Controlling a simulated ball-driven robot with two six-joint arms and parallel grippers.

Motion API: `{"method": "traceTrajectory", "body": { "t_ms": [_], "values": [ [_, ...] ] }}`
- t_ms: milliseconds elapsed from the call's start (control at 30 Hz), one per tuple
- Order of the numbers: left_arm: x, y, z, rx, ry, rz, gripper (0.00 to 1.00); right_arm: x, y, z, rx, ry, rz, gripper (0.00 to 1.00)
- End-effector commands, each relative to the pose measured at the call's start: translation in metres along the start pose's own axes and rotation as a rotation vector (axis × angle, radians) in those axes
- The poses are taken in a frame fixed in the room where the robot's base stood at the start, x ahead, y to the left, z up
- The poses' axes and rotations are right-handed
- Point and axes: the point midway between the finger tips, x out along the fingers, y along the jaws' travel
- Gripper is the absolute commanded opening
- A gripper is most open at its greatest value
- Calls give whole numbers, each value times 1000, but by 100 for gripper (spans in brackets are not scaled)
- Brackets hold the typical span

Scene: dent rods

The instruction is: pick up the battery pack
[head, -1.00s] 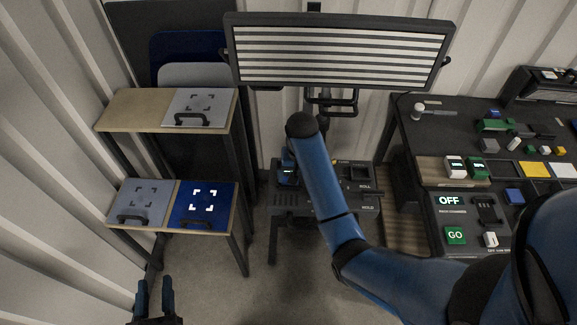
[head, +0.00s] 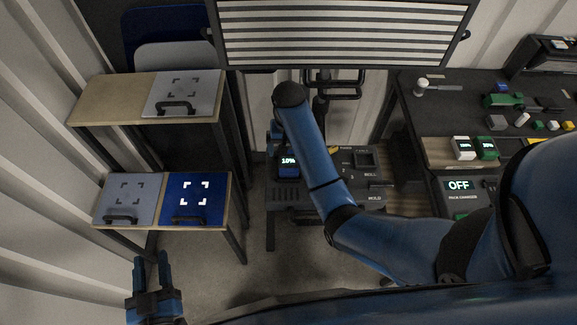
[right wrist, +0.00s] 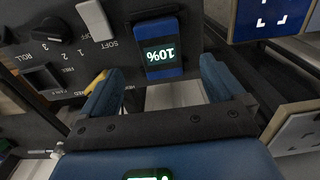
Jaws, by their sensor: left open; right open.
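A blue battery pack (head: 289,170) with a lit "10%" display sits in the dark console at the centre. It also shows in the right wrist view (right wrist: 163,58), seated beside the console's knob and switch. My right gripper (right wrist: 158,72) is open, its two fingers on either side of the pack's near end in that picture; they seem apart from it. In the head view my right arm hides part of the console. Two more packs, one white (head: 463,148) and one green (head: 487,148), stand on the right bench. My left gripper (head: 152,262) is open and empty at the lower left.
The console (head: 285,195) stands below a striped light panel (head: 340,35). A wooden two-level stand (head: 100,100) with handled panels is at the left. The right bench (head: 450,112) holds a hammer, small blocks and a charger reading "OFF" (head: 459,185).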

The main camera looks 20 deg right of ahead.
Motion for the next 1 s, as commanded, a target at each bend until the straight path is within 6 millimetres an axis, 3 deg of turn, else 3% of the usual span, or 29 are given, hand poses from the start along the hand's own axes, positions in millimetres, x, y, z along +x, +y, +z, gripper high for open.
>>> {"method": "traceTrajectory", "body": {
  "t_ms": [33,200,367,700,1000],
  "values": [
    [0,0,5,0,1,0,43,11,0,1,0,-4,2,96],
    [0,0,7,0,1,0,43,20,0,0,0,-2,1,96],
    [0,0,-2,0,1,0,43,29,1,0,0,-6,2,96],
    [0,0,-15,0,1,0,43,67,2,-1,0,-4,2,96],
    [0,0,-14,0,1,0,43,72,1,-2,0,-1,1,96]
  ]
}}
